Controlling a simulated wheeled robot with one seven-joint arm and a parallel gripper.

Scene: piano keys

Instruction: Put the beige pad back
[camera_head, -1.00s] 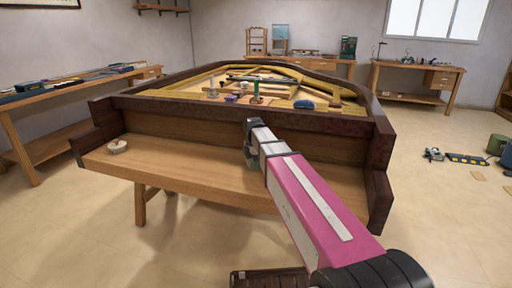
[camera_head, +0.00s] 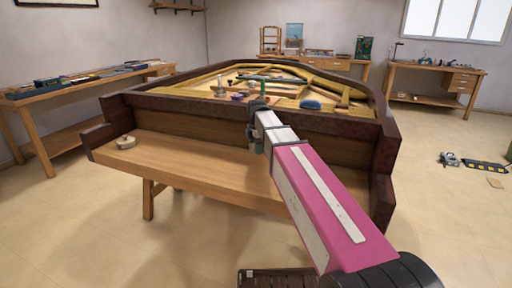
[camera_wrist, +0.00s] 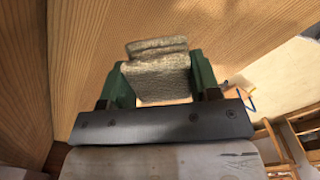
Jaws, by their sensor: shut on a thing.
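The beige pad (camera_wrist: 160,82) is a fuzzy, grey-beige block between the two green fingers of my gripper (camera_wrist: 160,90) in the wrist view. A ridge or second layer shows along its upper edge. The fingers press on its left and right sides. In the head view my gripper (camera_head: 256,132) is at the far end of my pink arm, over the bare wooden key bed (camera_head: 200,170) of the piano, close to its dark back wall. The pad is hidden there, and whether it touches the wood cannot be told.
A round cream roll (camera_head: 126,142) lies at the left end of the key bed. Behind the dark rim (camera_head: 340,122), small tools and a blue object (camera_head: 310,104) lie inside the piano. Workbenches stand at the left (camera_head: 80,88) and back right. The key bed's middle is bare.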

